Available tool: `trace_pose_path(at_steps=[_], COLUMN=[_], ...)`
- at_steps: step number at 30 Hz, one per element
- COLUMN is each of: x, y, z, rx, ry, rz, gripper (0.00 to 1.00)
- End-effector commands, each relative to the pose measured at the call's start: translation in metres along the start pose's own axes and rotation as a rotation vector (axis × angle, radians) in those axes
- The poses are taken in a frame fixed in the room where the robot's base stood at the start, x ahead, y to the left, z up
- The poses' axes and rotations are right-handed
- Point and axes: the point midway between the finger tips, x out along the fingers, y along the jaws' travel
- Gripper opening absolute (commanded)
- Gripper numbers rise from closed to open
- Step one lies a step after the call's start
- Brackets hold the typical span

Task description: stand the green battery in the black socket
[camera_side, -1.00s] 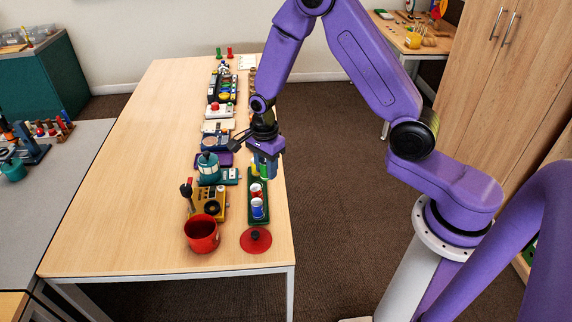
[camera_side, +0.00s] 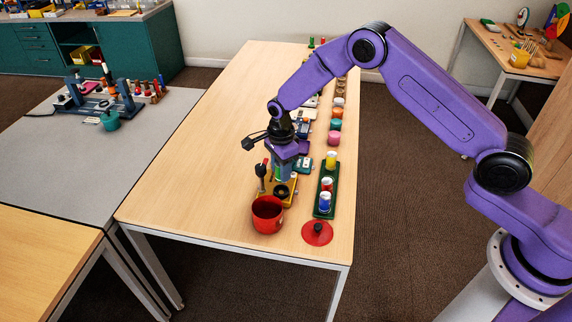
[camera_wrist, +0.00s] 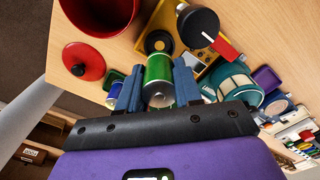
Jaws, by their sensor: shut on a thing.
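The green battery (camera_wrist: 158,72) is upright between the blue fingers of my gripper (camera_wrist: 157,88), which is shut on it. In the side view, my gripper (camera_side: 281,174) is over the back part of the yellow board (camera_side: 270,184). The black socket (camera_side: 281,190) is a dark ring on that board, just below and in front of the fingers. In the wrist view, the socket (camera_wrist: 158,41) shows just beyond the battery's far end. The battery's lower end looks close to the socket; I cannot tell whether they touch.
The red pot (camera_side: 267,214) and red lid (camera_side: 317,233) are in front. A green tray (camera_side: 327,190) with yellow, red and blue batteries lies right. A teal lantern (camera_wrist: 232,80) is close by.

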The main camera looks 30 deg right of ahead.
Motion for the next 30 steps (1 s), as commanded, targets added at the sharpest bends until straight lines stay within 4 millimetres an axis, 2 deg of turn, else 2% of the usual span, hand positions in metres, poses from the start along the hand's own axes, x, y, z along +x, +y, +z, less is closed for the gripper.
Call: trace_pose_path(at_steps=[9, 15, 30], x=[0.031, 0.043, 0.047], y=[0.000, 0.000, 0.000], z=[0.000, 0.000, 0.000], rx=[-0.001, -0.001, 0.000], ry=[0.000, 0.000, -0.001], rz=[0.001, -0.001, -0.001], gripper=[0.00, 0.00, 0.00])
